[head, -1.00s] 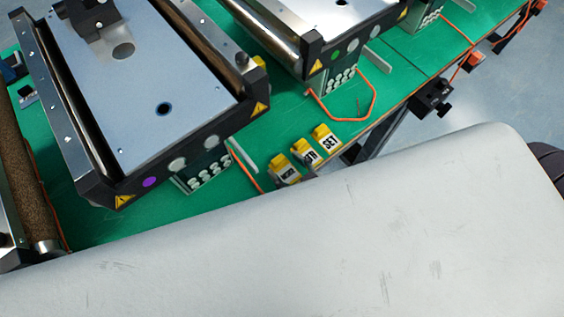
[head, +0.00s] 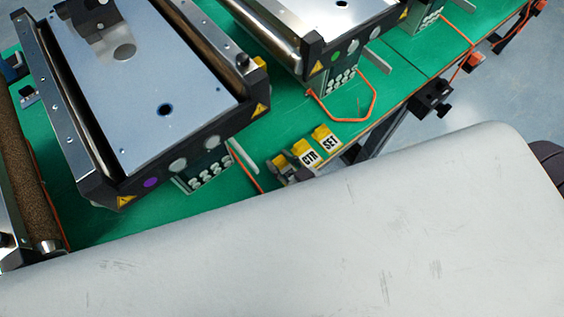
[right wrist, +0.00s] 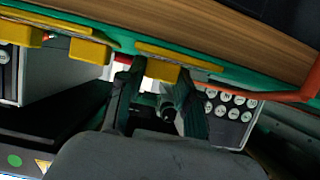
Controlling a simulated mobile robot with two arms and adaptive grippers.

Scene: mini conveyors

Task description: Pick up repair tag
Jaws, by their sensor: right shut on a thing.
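Three yellow tags with white labels stand in a row near the front edge of the green bench. The one lettered SET (head: 327,139) is rightmost and the one lettered CTR (head: 307,155) is in the middle. The third tag (head: 279,162), at the left end, is largely covered and its lettering cannot be read. My right gripper (head: 287,173) is at this third tag. In the right wrist view, its two dark fingers (right wrist: 158,98) close on a yellow tag (right wrist: 162,71), with other yellow tags to the left. My left gripper is not in view.
An orange cable (head: 373,95) loops on the green bench (head: 285,115). My large pale arm link covers the lower part of the head view.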

